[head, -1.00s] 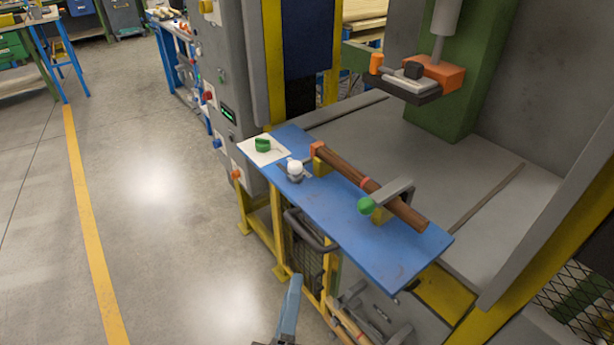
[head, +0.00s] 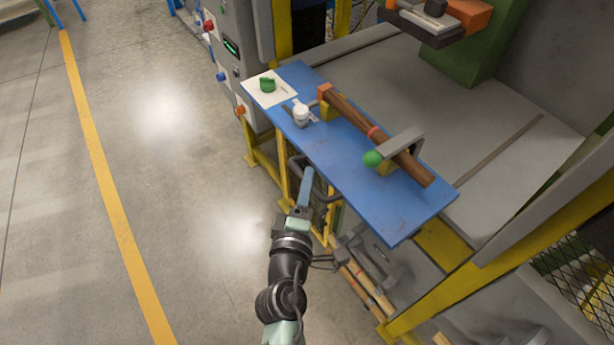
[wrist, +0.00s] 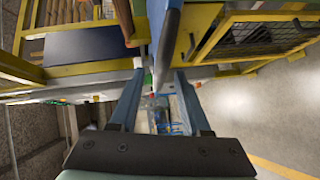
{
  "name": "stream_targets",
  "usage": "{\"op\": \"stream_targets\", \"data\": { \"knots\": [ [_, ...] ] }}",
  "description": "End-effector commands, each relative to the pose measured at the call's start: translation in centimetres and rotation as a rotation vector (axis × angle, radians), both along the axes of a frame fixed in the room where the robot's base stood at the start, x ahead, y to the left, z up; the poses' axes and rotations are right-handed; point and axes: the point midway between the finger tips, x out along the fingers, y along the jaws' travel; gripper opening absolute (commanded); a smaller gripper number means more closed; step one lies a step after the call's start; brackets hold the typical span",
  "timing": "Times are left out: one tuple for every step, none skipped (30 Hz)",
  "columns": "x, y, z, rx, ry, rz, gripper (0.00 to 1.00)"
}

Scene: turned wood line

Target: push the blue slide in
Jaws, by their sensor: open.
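The blue slide (head: 385,205) is a flat blue board that sticks out from the machine's grey bed in the head view. A dark round wooden bar (head: 355,122) lies along it on supports, under a grey clamp with a green knob (head: 372,158). A grey bar handle (head: 297,168) hangs below the slide's near edge. My gripper (head: 307,178) is just in front of that edge, close to the handle; I cannot tell whether they touch. In the wrist view my gripper (wrist: 160,76) has its two fingers apart with nothing held. A blue edge (wrist: 168,42) shows just beyond them.
A white card with a green piece (head: 267,85) and a small white-topped fitting (head: 301,113) sit at the slide's far left end. The floor at left is clear.

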Motion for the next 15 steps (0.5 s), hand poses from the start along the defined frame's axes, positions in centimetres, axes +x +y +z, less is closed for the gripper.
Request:
{"op": "stream_targets", "data": {
  "knots": [
    [0.6, -0.1, -0.1, 0.000, -0.001, -0.001, 0.47],
    [0.9, -0.2, -0.1, 0.000, -0.001, -0.001, 0.47],
    [1.2, -0.2, -0.1, 0.001, 0.000, -0.001, 0.47],
    [1.3, -0.2, -0.2, 0.001, 0.000, -0.001, 0.47],
    [1.5, -0.3, -0.2, 0.001, 0.000, -0.001, 0.47],
    [1.6, -0.3, -0.2, 0.001, 0.000, -0.001, 0.47],
    [1.7, -0.3, -0.3, 0.001, 0.000, -0.001, 0.47],
    [1.8, -0.3, -0.3, 0.001, 0.000, -0.001, 0.47],
    [1.8, -0.3, -0.3, 0.001, 0.000, -0.001, 0.47],
    [1.8, -0.3, -0.3, 0.001, 0.000, -0.001, 0.47],
    [1.8, -0.3, -0.3, 0.001, 0.000, -0.001, 0.47],
    [1.8, -0.3, -0.3, 0.001, 0.000, -0.001, 0.47],
    [1.8, -0.3, -0.3, 0.001, 0.000, -0.001, 0.47],
    [1.8, -0.3, -0.3, 0.001, 0.000, -0.001, 0.47],
    [1.8, -0.3, -0.3, 0.001, 0.000, -0.001, 0.47]
  ]
}}
